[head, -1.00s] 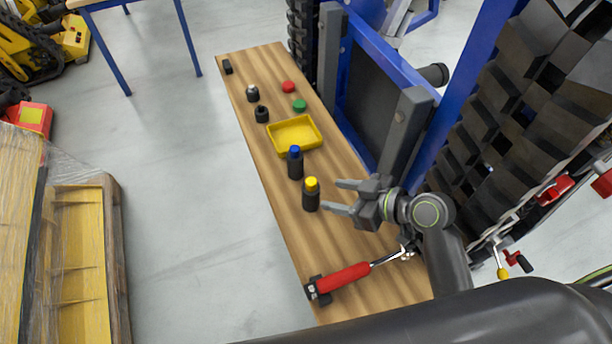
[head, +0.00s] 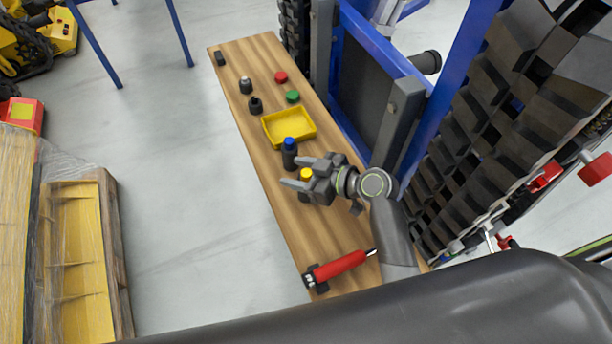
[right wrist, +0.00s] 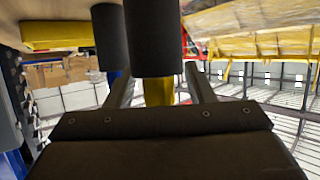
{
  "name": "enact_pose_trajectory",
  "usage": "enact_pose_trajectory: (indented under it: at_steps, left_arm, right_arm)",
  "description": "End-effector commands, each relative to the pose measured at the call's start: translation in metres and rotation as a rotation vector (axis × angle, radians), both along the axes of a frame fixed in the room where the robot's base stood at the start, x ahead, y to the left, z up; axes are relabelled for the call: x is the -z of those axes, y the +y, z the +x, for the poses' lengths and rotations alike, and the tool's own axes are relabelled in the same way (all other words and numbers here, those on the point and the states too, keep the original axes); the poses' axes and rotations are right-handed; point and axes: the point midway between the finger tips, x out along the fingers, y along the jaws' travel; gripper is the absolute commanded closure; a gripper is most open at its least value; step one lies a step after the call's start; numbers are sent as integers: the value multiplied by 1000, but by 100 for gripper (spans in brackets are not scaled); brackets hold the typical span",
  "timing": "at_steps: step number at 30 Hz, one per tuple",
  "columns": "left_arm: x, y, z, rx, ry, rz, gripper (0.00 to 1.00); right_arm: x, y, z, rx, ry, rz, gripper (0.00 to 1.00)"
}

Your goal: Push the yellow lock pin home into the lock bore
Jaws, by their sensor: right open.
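A black cylinder with a yellow top (head: 306,174) stands upright on the wooden bench, partly hidden by my right gripper (head: 298,172). In the right wrist view its dark body (right wrist: 154,38) hangs inverted, with the yellow end (right wrist: 158,91) between the two open fingers (right wrist: 161,88). I cannot tell whether either finger touches it. I cannot make out a separate yellow lock pin or the lock bore for certain. My left gripper is not in view.
A blue-topped black cylinder (head: 289,155) stands close beyond the gripper. A yellow tray (head: 270,133), small black parts and red (head: 281,76) and green (head: 293,96) caps lie farther back. A red-handled tool (head: 340,265) lies in front. The blue-framed tracked carrier (head: 459,85) borders the bench.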

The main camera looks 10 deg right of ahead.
Motion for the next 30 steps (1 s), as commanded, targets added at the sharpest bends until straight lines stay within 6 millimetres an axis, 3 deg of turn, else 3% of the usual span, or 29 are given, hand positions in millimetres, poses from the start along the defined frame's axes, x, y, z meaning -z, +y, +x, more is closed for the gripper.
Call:
enact_pose_trajectory:
  at_steps: [6,17,25,30]
  left_arm:
    - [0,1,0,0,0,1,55]
    - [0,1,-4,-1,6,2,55]
    - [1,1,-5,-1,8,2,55]
    - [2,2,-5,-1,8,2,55]
  right_arm:
    - [0,0,0,0,0,-1,54]
    - [0,0,0,0,0,-1,100]
    - [-3,0,0,-1,-2,0,100]
    - [-23,0,1,-1,-6,-2,100]
